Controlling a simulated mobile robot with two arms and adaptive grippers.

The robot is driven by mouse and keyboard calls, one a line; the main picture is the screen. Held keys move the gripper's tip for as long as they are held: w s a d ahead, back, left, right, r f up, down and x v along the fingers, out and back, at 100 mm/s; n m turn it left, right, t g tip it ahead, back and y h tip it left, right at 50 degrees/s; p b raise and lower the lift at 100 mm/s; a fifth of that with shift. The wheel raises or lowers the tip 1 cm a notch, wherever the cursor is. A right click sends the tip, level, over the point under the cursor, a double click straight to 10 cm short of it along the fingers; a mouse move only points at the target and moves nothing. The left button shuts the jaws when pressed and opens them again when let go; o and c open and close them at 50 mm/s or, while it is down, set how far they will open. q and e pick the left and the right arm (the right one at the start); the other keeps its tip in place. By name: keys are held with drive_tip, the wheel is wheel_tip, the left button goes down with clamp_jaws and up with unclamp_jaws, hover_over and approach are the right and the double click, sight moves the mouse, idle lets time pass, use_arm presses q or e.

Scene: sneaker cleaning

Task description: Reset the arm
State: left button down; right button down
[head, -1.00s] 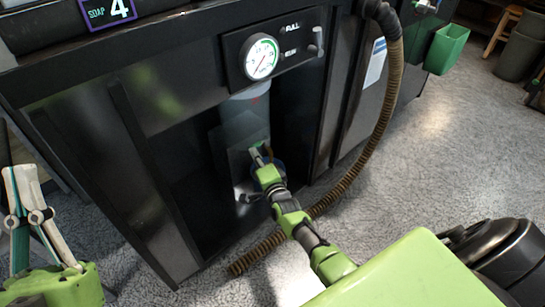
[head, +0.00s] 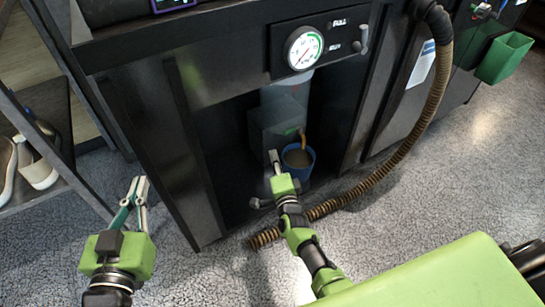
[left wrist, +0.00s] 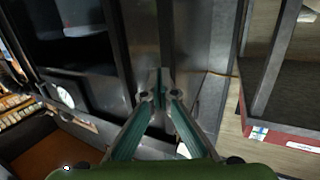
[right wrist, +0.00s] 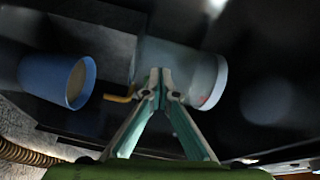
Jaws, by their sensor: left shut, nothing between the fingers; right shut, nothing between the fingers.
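My left gripper (head: 139,184) is shut and empty, raised in front of the black cabinet's left side; its fingertips meet in the left wrist view (left wrist: 157,80). My right gripper (head: 275,157) is shut and empty at the recess in the cabinet, just left of a blue cup (head: 310,161) in the head view. The right wrist view shows its closed fingertips (right wrist: 160,74) in front of a grey cylinder (right wrist: 208,80), with the blue cup (right wrist: 45,78) at left, apart from the fingers. The cup holds something brown.
The black cabinet carries a round gauge (head: 304,48) above the recess. A brown ribbed hose (head: 405,140) hangs down its right side onto the floor. A shelf with light shoes (head: 38,172) stands at the left. A green bin (head: 503,58) is at the far right.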

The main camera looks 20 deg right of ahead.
use_arm(q)
drive_tip(key=shift+s+f, duration=0.15)
drive_tip(key=shift+f, duration=0.4)
use_arm(e)
drive_tip(key=shift+s+a, duration=0.2)
drive_tip(key=shift+a, duration=0.2)
